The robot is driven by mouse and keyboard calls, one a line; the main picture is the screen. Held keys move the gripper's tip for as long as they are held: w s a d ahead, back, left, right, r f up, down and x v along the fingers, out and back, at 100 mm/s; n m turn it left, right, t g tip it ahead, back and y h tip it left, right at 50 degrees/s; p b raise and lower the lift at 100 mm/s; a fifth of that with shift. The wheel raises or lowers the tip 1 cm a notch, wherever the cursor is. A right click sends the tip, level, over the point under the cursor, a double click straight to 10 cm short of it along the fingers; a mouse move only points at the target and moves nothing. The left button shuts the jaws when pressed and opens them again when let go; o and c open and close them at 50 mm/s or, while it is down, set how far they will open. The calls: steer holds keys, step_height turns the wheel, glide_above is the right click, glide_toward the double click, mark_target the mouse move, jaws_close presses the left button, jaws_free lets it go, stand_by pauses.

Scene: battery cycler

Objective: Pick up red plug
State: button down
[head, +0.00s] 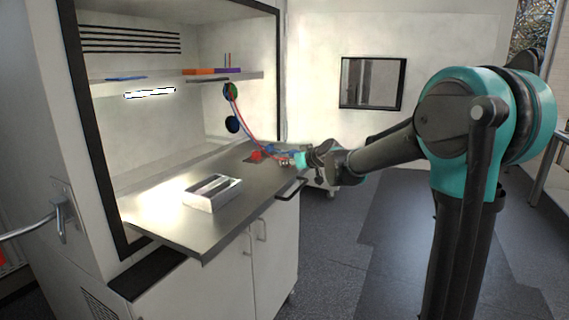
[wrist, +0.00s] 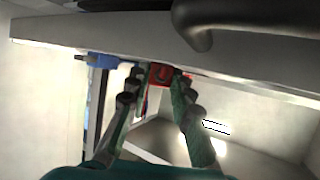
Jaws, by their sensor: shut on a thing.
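The red plug (wrist: 161,74) sits between the two fingertips of my gripper (wrist: 158,80) in the wrist view, close to the counter's edge. My gripper is shut on it. The plug itself is too small and partly covered there. A blue plug (wrist: 104,60) lies just left of the fingers in the wrist view.
The steel counter (head: 160,222) carries a silver box (head: 212,191) and a red piece (head: 257,154) near my gripper. A shelf (head: 150,84) above holds orange and purple boxes (head: 212,71). A handle (head: 290,190) juts out below the counter edge. Counter space between box and gripper is clear.

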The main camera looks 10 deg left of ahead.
step_height(320, 180, up, 20)
stand_by(0.6)
